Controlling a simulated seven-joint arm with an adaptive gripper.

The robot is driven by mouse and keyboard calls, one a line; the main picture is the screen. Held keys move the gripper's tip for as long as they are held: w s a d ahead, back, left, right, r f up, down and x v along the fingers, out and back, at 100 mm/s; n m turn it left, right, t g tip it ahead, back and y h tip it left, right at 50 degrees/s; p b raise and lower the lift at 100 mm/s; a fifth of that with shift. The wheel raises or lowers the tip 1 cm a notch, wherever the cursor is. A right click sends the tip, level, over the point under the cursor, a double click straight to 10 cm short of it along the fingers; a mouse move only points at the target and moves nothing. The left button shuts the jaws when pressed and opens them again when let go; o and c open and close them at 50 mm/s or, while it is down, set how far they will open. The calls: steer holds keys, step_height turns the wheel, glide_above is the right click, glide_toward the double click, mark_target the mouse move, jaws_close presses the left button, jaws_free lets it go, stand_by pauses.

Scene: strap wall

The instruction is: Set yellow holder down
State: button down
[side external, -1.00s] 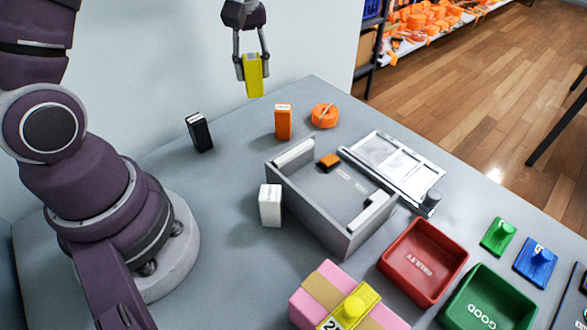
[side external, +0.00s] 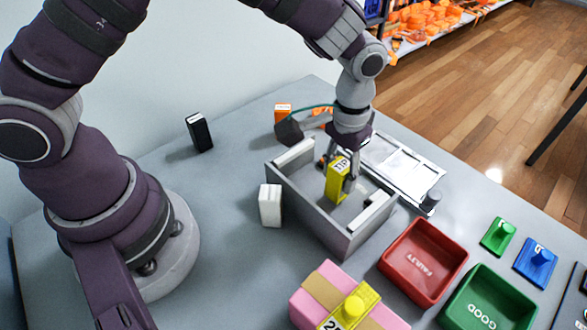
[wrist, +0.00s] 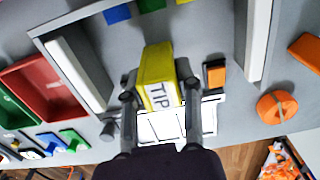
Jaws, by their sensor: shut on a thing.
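The yellow holder (side external: 338,181), a block labelled TIP, is held in my gripper (side external: 340,172) over the open grey box (side external: 307,205). It also shows in the wrist view (wrist: 157,75), between the two fingers (wrist: 160,105), which are shut on its sides. The holder looks roughly upright. I cannot tell whether its bottom touches the box floor. My wrist hides part of the box's far side in the side view.
An orange-and-black piece (wrist: 214,74) lies close beside the holder. A white block (side external: 270,205) stands outside the box, and a black block (side external: 200,132) stands farther left. Red (side external: 424,262) and green (side external: 487,300) trays and a pink parcel (side external: 318,290) are in front.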

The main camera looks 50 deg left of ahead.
steer(key=shift+f, duration=0.5)
steer(key=shift+f, duration=0.15)
steer(key=c, duration=0.8)
jaws_free()
